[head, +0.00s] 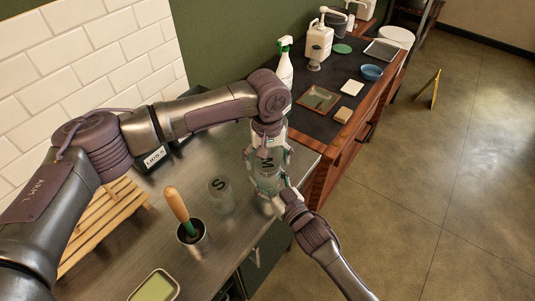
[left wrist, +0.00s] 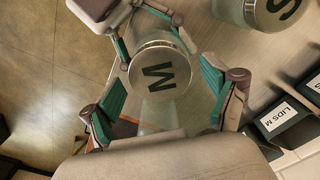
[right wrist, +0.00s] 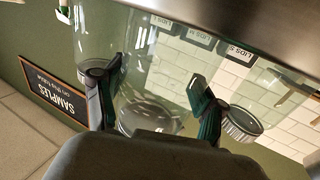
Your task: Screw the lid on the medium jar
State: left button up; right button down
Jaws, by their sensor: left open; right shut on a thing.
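The medium jar (head: 268,184) is clear glass and stands at the counter's edge. Its metal-rimmed lid, marked M (head: 267,164), sits on its top; the M lid also shows in the left wrist view (left wrist: 158,76). I cannot tell how tight it is. My left gripper (head: 270,148) is above the jar, open, its green-padded fingers spread on either side of the lid. My right gripper (head: 277,192) is shut on the jar's body from the side; its fingers show around the glass in the right wrist view (right wrist: 155,100).
A smaller jar marked S (head: 220,187) stands left of the medium jar. Floor lies right of the counter.

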pick_arm(q)
jog(key=c, duration=1.2)
jog(key=m, duration=0.5)
jog(key=shift+m, duration=0.3)
jog(key=m, duration=1.2)
jog(key=shift+f, duration=0.1)
jog(key=m, duration=0.6)
jog(key=shift+m, duration=0.3)
jog(key=o, duration=1.3)
jog(key=shift+c, duration=0.2)
